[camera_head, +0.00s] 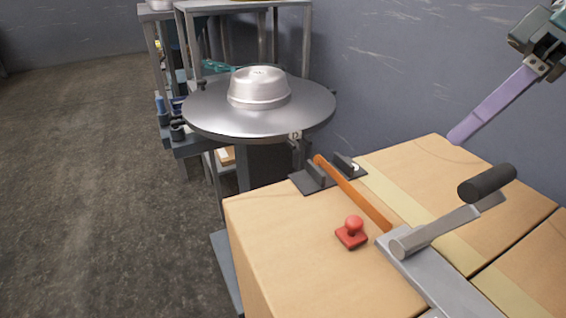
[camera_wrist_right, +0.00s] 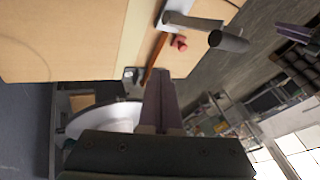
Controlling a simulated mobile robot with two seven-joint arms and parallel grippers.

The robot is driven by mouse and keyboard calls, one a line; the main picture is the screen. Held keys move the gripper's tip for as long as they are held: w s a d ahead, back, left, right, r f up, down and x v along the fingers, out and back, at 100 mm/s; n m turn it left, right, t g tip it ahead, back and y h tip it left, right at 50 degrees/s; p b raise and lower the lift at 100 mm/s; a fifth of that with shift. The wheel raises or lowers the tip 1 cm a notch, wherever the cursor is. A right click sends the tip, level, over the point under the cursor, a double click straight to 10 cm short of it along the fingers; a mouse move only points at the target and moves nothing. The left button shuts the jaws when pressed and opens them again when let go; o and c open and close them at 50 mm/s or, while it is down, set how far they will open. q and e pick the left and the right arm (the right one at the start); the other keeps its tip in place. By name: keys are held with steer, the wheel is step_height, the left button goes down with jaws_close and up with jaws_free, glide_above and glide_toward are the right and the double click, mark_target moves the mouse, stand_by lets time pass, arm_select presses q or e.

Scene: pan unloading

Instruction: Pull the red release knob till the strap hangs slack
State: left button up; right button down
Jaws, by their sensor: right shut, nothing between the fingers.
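The red release knob (camera_head: 353,226) stands on its red base on the tan box top; it also shows in the right wrist view (camera_wrist_right: 180,43). The orange strap (camera_head: 352,192) runs straight, without visible sag, from a dark bracket (camera_head: 315,178) to the grey lever mount (camera_head: 400,250). My right gripper (camera_head: 455,138) is at the upper right, above the boxes and well apart from knob and strap. Its purple fingers (camera_wrist_right: 163,98) are shut and empty. Purple fingers at the right wrist view's upper right edge look like my left gripper (camera_wrist_right: 292,32); its opening is unclear.
A grey lever with a black grip (camera_head: 487,183) rises right of the knob. A round metal plate with an upturned silver pan (camera_head: 259,88) stands beyond the boxes. Shelving stands behind it, along the grey wall. The floor at left is clear.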

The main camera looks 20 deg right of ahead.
mark_target(353, 229)
steer(key=b+x, duration=0.2)
steer(key=x, duration=0.8)
steer(key=shift+w+a+f+b, duration=0.1)
steer(key=shift+a+f+b, duration=0.1)
steer(key=shift+b, duration=0.1)
steer(key=shift+s+a, duration=0.2)
steer(key=shift+a, duration=0.35)
steer(key=shift+s+a, duration=0.15)
steer(key=shift+a, duration=0.45)
steer(key=shift+s+a+f, duration=0.15)
steer(key=shift+a, duration=0.4)
